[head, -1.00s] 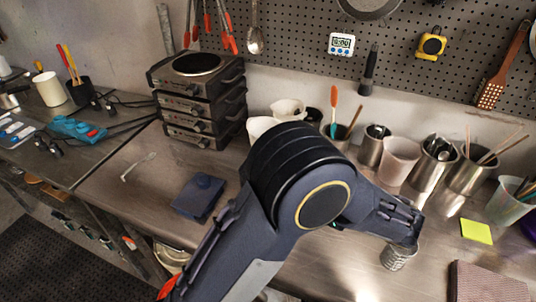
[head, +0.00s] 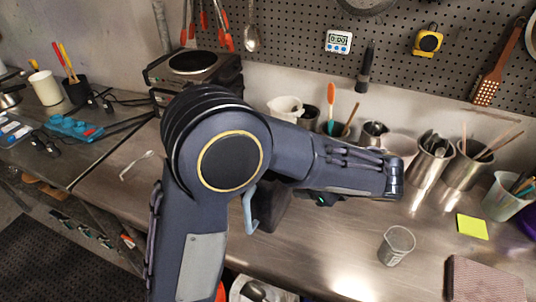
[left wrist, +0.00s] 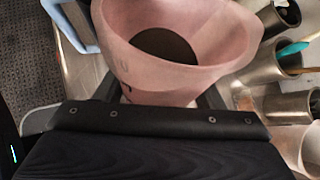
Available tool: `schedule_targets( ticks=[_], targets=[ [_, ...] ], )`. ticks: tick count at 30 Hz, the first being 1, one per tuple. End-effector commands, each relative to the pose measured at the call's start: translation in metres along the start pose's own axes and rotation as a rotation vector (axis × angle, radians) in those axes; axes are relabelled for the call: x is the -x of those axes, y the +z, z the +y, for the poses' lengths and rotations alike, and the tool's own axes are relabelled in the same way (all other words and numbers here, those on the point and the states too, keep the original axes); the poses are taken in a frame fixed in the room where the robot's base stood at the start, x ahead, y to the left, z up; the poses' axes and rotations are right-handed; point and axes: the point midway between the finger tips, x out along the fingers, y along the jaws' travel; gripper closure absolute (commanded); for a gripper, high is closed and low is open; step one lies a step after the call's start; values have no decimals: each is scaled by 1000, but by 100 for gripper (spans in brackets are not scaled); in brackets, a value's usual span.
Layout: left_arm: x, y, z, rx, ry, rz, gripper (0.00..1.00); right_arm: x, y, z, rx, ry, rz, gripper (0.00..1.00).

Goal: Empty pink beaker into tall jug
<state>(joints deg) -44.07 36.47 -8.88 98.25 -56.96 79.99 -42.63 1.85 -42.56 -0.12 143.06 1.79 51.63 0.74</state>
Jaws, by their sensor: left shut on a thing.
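My left gripper (left wrist: 162,92) is shut on the pink beaker (left wrist: 150,80) in the left wrist view, with its dark fingers on either side of the beaker. The beaker's wide mouth shows, with dark contents inside. I cannot tell how far it is tilted. A light blue piece (left wrist: 72,22), possibly part of the tall jug, stands just beyond it at the upper left. In the head view a light blue handle-like piece (head: 249,208) shows below my forearm. My arm hides the rest of it, and the held beaker is not visible there. My right gripper is not in view.
A clear beaker (head: 397,246) stands alone on the bench at the right front. Steel cups (head: 430,163) and a white pitcher (head: 285,108) line the wall. A yellow note (head: 472,227) and brown cloth (head: 484,280) lie at right. Stacked hot plates (head: 192,64) stand behind my arm.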

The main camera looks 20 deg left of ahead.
Motion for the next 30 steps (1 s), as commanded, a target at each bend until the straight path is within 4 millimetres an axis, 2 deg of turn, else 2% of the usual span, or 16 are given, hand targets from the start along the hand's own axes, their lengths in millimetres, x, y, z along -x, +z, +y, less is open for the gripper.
schedule_targets(
  ticks=[1, 12, 30],
  targets=[
    [5, 8, -1, 10, -1, 26, 65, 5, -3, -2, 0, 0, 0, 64],
    [19, 37, -5, 49, -1, 202, 65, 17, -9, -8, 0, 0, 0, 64],
    [21, 43, -5, 64, 0, 281, 65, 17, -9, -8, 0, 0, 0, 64]
  ],
)
